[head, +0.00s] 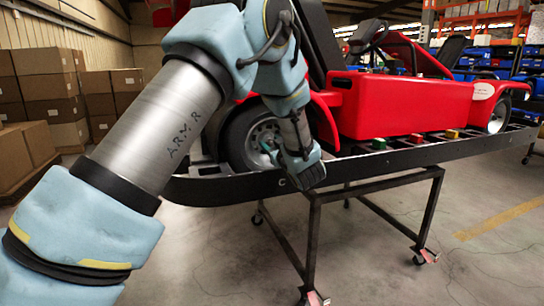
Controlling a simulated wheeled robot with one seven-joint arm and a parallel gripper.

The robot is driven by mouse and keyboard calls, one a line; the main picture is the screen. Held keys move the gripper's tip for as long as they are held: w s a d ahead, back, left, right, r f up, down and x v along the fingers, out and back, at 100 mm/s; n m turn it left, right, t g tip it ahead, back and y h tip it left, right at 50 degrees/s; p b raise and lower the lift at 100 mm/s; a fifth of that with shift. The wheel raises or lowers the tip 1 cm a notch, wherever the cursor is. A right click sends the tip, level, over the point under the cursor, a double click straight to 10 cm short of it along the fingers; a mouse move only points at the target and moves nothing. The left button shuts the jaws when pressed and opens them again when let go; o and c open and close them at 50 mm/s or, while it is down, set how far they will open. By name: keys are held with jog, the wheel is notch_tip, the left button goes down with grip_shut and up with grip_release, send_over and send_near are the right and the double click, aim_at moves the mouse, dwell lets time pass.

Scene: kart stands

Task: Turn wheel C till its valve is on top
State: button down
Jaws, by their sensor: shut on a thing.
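Wheel C (238,142) is a black tire with a silver rim, at the near left end of a red kart on a stand. A letter C (283,183) is on the stand's dark rail below it. My gripper (270,150) reaches down to the wheel's right side and is shut at its rim area. A small teal piece shows at the fingertips; I cannot tell whether it is the valve or part of the gripper. My gripper and arm hide part of the wheel, and I cannot make out where its valve is.
Another wheel (499,115) is at the far right. Cardboard boxes (45,80) stand at left. The right foreground floor is clear.

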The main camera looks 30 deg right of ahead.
jog(key=n+b, duration=0.4)
jog(key=b, duration=0.1)
jog(key=shift+f, duration=0.4)
jog(key=shift+r+n+b, duration=0.1)
jog(key=shift+n+b, duration=0.9)
jog(key=shift+b, duration=0.2)
jog(key=shift+r, duration=0.1)
jog(key=c, duration=0.7)
grip_release()
jog(key=shift+a, duration=0.1)
jog(key=shift+o, duration=0.2)
jog(key=s+a, duration=0.1)
jog(key=s, duration=0.9)
jog(key=shift+s+a+b, duration=0.15)
jog(key=shift+s+b, duration=0.25)
jog(key=shift+b, duration=0.05)
